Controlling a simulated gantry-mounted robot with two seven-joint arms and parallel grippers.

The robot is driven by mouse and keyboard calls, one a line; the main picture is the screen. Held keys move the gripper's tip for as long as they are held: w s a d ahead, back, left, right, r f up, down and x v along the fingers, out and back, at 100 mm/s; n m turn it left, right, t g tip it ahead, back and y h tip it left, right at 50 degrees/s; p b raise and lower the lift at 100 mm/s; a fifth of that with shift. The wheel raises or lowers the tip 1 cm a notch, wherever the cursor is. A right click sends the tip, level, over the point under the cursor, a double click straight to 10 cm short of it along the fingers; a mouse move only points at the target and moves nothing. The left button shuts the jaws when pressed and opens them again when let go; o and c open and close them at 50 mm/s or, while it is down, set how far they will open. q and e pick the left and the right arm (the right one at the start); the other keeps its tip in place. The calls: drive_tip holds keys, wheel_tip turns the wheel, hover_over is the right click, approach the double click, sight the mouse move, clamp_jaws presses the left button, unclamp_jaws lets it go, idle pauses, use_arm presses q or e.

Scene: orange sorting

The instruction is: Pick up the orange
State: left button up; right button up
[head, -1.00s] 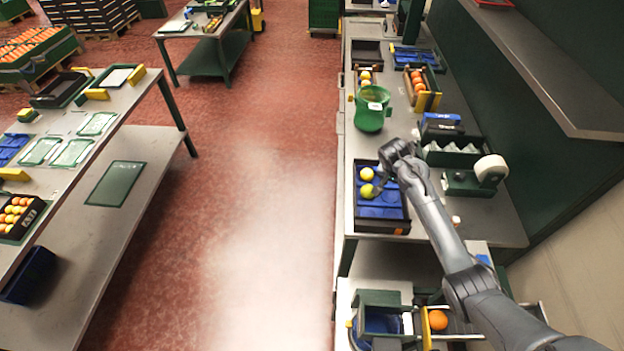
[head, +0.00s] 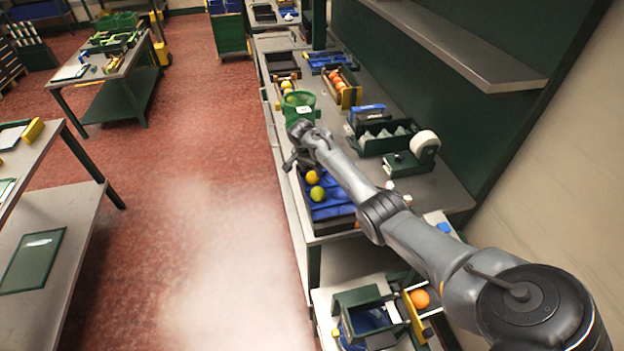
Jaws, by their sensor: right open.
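An orange fruit (head: 312,177) and a yellow-green fruit (head: 317,193) lie in the dark tray with a blue insert (head: 333,209) on the right-hand bench. Another orange (head: 420,299) sits in a holder on the lower bench at the front. My right gripper (head: 290,162) is open, just beyond the tray and left of its arm, close to the orange fruit but apart from it as far as I can tell. My right forearm hides part of the tray. My left gripper is not in view.
A green bucket (head: 299,108) stands just behind my right gripper. A rack of oranges (head: 343,84), a dark box with grey cups (head: 383,137) and a tape dispenser (head: 412,158) stand farther along the bench. A shelf (head: 460,45) overhangs the right side.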

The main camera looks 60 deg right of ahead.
sight(312, 174)
drive_tip(key=x, duration=0.2)
drive_tip(key=b+x, duration=0.1)
drive_tip(key=x, duration=0.1)
drive_tip(key=shift+s+a+f, duration=0.1)
drive_tip(key=shift+a+f, duration=0.1)
drive_tip(key=shift+f, duration=0.05)
drive_tip(key=shift+d+f, duration=0.15)
drive_tip(key=shift+f, duration=0.15)
drive_tip(key=shift+c, duration=0.3)
drive_tip(key=c, duration=0.6)
